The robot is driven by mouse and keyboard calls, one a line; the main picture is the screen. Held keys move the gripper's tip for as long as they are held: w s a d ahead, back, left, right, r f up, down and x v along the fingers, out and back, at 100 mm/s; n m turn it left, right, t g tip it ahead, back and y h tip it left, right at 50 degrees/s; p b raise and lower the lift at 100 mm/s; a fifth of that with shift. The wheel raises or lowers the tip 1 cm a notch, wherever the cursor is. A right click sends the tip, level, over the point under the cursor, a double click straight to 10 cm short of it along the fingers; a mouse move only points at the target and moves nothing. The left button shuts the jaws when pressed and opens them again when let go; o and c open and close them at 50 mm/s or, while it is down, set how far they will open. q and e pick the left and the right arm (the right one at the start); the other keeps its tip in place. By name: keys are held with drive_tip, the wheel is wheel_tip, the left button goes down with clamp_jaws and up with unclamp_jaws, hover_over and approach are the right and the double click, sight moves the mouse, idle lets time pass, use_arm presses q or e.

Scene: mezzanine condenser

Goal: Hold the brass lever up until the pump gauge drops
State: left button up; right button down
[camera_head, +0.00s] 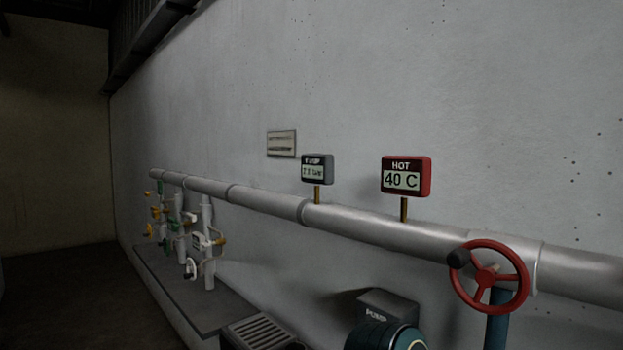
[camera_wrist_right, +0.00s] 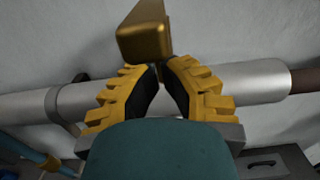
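The pump gauge (camera_head: 317,171) is a grey box on a brass stem on the pipe in the head view. Its small display looks like seven point something bar; the last digit is unclear. In the right wrist view a brass bar, the lever (camera_wrist_right: 145,36), sits just beyond and above the fingertips of my right gripper (camera_wrist_right: 163,66). Its yellow fingers lean together and their tips nearly meet. The tips look close to the bar's underside; contact cannot be told. My left gripper is in neither view.
A red gauge (camera_head: 405,176) reads HOT 40 C. A red handwheel (camera_head: 488,277) stands in front of the grey pipe (camera_head: 380,229). A pump (camera_head: 387,335) is at the bottom. Valves with coloured handles (camera_head: 190,240) crowd the far left; dark floor lies open beyond.

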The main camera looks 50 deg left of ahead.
drive_tip(key=s+p, duration=0.1)
drive_tip(key=s, duration=0.9)
drive_tip(key=shift+d+f+p, duration=0.3)
drive_tip(key=shift+d+f, duration=0.05)
drive_tip(key=shift+f, duration=0.05)
idle(0.6)
